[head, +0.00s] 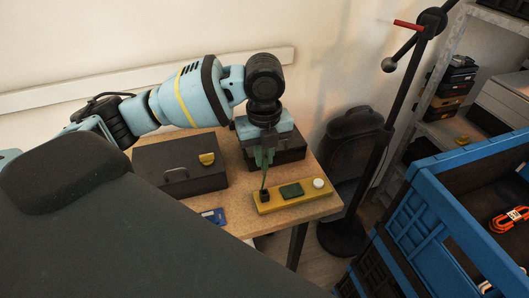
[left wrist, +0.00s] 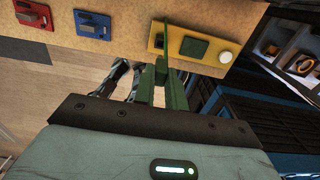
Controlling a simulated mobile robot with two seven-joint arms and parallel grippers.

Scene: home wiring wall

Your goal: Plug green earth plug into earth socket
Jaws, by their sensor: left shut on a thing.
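The green earth plug (left wrist: 168,38) is a slim green piece between the fingertips of my left gripper (left wrist: 161,75), which is shut on it. In the head view, my left gripper (head: 264,157) points down above the yellow board (head: 301,200). A thin green length runs from the fingers down to a small black block, likely the earth socket (head: 264,196), at the board's left end. I cannot tell whether the plug is in the socket or only in front of it. The board also bears a dark green square (head: 291,190) and a white round knob (head: 318,183). My right gripper is not in view.
A blue board (left wrist: 92,23) and a red board (left wrist: 33,13) lie along the same wooden table (head: 240,222). Dark cases (head: 180,163) stand behind. A black stand (head: 376,160) and blue crate (head: 440,215) are to the right.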

